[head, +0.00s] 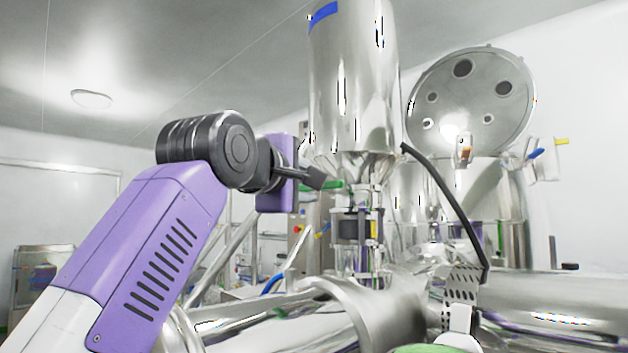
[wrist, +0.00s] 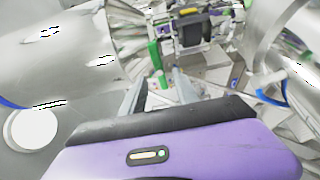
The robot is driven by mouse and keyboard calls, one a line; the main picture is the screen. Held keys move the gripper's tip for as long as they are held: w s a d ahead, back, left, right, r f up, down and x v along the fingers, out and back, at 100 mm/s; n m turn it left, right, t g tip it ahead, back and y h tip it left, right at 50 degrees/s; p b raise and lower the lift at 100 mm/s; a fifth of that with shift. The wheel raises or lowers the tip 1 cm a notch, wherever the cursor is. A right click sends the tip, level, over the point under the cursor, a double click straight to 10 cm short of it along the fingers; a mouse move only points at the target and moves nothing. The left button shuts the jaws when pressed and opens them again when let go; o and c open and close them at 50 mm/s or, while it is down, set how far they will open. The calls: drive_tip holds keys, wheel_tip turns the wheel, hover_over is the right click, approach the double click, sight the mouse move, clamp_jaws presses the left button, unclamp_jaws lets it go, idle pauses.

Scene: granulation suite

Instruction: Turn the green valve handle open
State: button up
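The green valve handle (head: 333,186) is a short bar beside the clear pipe section under the tall steel vessel. In the wrist view the green handle (wrist: 155,62) shows beyond the fingertips, in line with the gap between them. My gripper (head: 316,178) is at the handle's left end in the head view and covers part of it. In the wrist view the fingers of my gripper (wrist: 160,82) stand apart with nothing visibly held. Whether a finger touches the handle cannot be told.
The steel vessel (head: 355,80) hangs just above my gripper. A dark valve body (head: 355,227) sits below the handle, and it also shows in the wrist view (wrist: 193,28). A black hose (head: 445,195) curves down at the right. Large steel ducts (head: 390,310) fill the lower foreground.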

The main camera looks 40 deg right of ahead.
sight(325, 187)
drive_tip(key=shift+p+x, duration=0.65)
drive_tip(key=shift+x, duration=1.45)
drive_tip(key=shift+c, duration=0.5)
clamp_jaws()
